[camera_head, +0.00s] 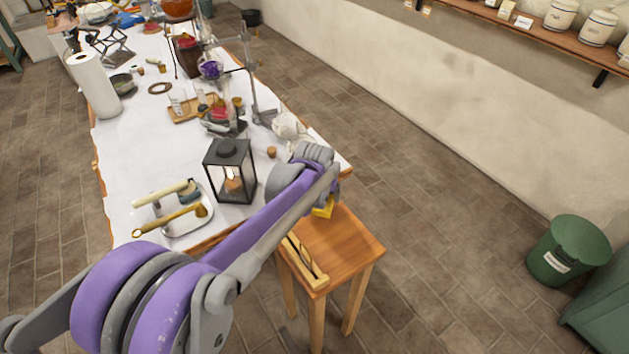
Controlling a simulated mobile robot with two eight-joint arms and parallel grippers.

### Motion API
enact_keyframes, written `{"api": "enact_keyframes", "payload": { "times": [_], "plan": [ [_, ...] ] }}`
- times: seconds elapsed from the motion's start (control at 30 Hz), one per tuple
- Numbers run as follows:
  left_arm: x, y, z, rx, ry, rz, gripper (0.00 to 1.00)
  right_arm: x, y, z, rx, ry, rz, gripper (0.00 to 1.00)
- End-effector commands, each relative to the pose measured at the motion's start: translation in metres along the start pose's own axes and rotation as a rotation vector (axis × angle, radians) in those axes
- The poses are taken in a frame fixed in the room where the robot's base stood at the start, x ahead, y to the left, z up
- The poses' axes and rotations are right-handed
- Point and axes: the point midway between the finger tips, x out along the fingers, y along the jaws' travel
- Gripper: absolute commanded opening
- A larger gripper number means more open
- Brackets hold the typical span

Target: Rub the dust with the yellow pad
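A yellow pad (325,208) shows only partly at the far edge of a small wooden stool, just below the end of my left arm. My purple and grey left arm reaches from the lower left across the near end of the table to above the stool. The arm hides the fingers of my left gripper and much of the pad, so I cannot tell whether the gripper holds it. My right gripper is out of view. I cannot make out any dust on the stool top (345,250).
A wooden piece (303,262) lies on the stool's left side. The white-covered table (135,190) bears a black lantern (230,170), a tray with tools (183,228), a paper roll (93,85) and glassware. A green bin (568,250) stands right; the floor between is clear.

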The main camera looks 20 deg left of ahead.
Motion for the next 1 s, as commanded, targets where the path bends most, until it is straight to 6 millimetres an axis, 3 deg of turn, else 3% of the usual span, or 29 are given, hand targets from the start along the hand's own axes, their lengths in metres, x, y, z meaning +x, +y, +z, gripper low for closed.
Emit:
{"api": "enact_keyframes", "payload": {
  "times": [0.5, 1.0],
  "plan": [
    [-0.042, 0.001, -0.024, 0.002, 0.001, 0.001, 0.32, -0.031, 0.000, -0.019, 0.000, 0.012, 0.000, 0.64],
    [-0.043, 0.001, -0.025, 0.002, 0.000, 0.001, 0.32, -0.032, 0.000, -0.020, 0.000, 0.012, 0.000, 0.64]
  ]
}}
